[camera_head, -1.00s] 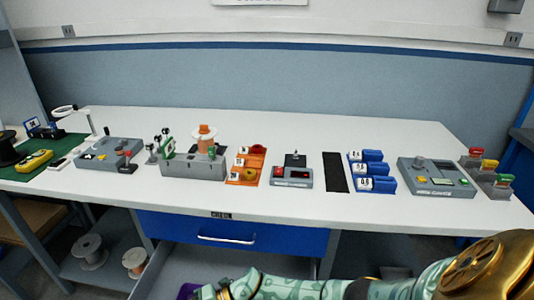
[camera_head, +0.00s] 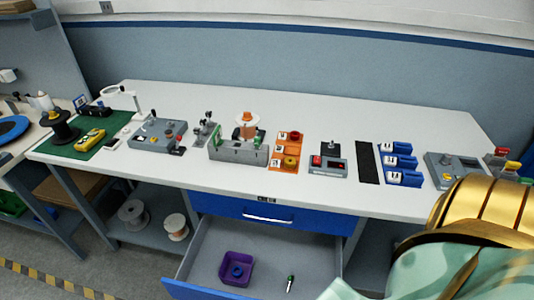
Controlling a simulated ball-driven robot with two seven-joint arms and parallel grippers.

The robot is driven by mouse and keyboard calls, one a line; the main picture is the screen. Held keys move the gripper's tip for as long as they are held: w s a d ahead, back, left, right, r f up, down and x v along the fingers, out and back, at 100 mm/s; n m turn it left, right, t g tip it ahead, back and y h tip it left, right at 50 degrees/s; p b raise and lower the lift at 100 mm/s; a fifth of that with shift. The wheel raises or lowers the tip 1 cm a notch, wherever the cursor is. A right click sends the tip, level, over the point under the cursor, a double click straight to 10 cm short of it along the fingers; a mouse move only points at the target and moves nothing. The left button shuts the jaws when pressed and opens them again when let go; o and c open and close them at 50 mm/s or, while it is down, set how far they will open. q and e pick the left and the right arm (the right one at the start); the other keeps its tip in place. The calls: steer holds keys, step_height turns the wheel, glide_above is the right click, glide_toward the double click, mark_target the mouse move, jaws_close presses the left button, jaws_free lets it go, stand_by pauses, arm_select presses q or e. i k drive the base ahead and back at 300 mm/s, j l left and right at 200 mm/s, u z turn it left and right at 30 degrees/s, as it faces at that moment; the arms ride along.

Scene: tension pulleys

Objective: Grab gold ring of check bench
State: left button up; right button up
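A gold ring (camera_head: 290,161) lies in the front part of an orange tray (camera_head: 280,168) on the white workbench (camera_head: 350,200). A red-orange ring (camera_head: 294,136) sits behind it in the same tray. My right arm, teal and gold, fills the lower right corner, and its gripper is outside the picture. My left arm and gripper are not in view.
A grey fixture with an orange spool (camera_head: 246,126) stands left of the tray, and a grey box with a display (camera_head: 328,160) stands right. Blue bins (camera_head: 402,163) are further right. An open drawer (camera_head: 215,270) below holds a purple bin (camera_head: 237,268).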

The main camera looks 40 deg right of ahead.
mark_target(289, 162)
steer(key=z, duration=0.4)
steer(key=i+j+z, duration=0.1)
steer(key=z, duration=0.3)
steer(key=j+z, duration=0.15)
steer(key=z, duration=0.3)
steer(key=j+z, duration=0.1)
steer(key=z, duration=0.3)
steer(key=i, duration=0.05)
